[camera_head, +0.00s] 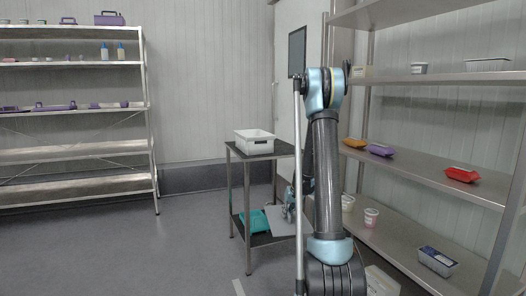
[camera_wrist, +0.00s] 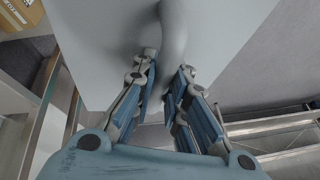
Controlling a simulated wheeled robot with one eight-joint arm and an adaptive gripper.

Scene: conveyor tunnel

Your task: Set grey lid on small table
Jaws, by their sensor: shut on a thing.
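The grey lid (camera_wrist: 225,38) fills the upper part of the wrist view as a flat light-grey plate with a curved handle (camera_wrist: 174,32). My gripper (camera_wrist: 168,72) is shut on that handle. In the head view the lid (camera_head: 283,223) shows partly beside the right side of the small table (camera_head: 284,149), below its top, with my gripper (camera_head: 290,203) just above it. My arm hides part of the lid there. The small table has a dark top and a lower shelf. Whether the lid touches the table cannot be told.
A white bin (camera_head: 254,145) stands on the small table's top, and a teal item (camera_head: 252,221) lies on its lower shelf. A shelf rack (camera_head: 420,240) with packs and tubs stands close on the right. Open floor (camera_head: 190,245) lies left of the table.

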